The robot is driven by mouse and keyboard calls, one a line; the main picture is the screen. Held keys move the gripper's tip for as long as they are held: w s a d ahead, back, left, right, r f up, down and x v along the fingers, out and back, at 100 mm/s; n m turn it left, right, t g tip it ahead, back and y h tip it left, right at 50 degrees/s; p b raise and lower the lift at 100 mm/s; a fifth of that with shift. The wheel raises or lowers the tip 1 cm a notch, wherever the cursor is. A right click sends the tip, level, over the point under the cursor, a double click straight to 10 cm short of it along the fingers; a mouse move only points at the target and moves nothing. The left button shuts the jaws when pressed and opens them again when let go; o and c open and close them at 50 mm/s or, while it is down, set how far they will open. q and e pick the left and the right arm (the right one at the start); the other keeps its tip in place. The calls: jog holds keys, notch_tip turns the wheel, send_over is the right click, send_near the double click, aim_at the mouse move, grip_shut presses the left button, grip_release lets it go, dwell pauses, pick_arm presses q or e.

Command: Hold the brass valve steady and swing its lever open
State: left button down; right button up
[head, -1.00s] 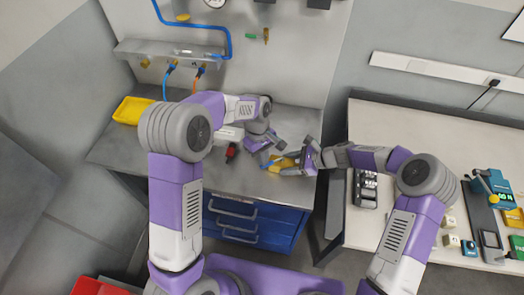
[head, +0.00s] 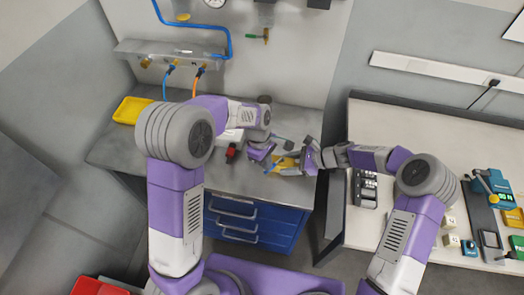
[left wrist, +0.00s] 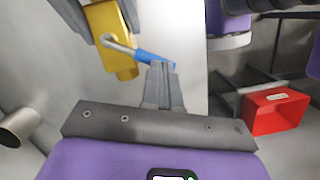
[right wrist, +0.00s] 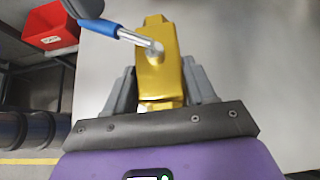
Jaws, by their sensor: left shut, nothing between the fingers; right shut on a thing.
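The brass valve (head: 287,163) is at the bench's right front. My right gripper (right wrist: 160,95) is shut on its body, one finger on each side, in the right wrist view. The lever, with a blue sleeve (right wrist: 100,27), sticks out across the body toward the upper left there. In the left wrist view the valve (left wrist: 112,35) is at the top and the blue sleeve (left wrist: 155,58) points right. My left gripper (left wrist: 162,72) is shut and empty, its tips close by the sleeve; contact is unclear. In the head view my left gripper (head: 273,157) is left of the valve.
A small red object (head: 231,153) lies on the grey bench (head: 235,180) left of my left gripper. A yellow tray (head: 132,110) is at the bench's far left. A red bin (left wrist: 275,110) stands below. A second table (head: 400,130) with devices stands right, past a gap.

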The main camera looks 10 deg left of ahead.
pick_arm(q)
jog(key=shift+s+d+n, duration=0.35)
jog(key=shift+d+n, duration=0.05)
jog(key=shift+n, duration=0.5)
dwell(1.3)
jog(key=shift+w, duration=0.2)
jog(key=shift+w+a, duration=0.1)
jog(key=shift+w, duration=0.55)
jog(key=w+a+r, duration=0.2)
jog(key=a+r, duration=0.2)
jog(key=r, duration=0.8)
jog(key=shift+a, duration=0.4)
jog(key=shift+d, duration=0.1)
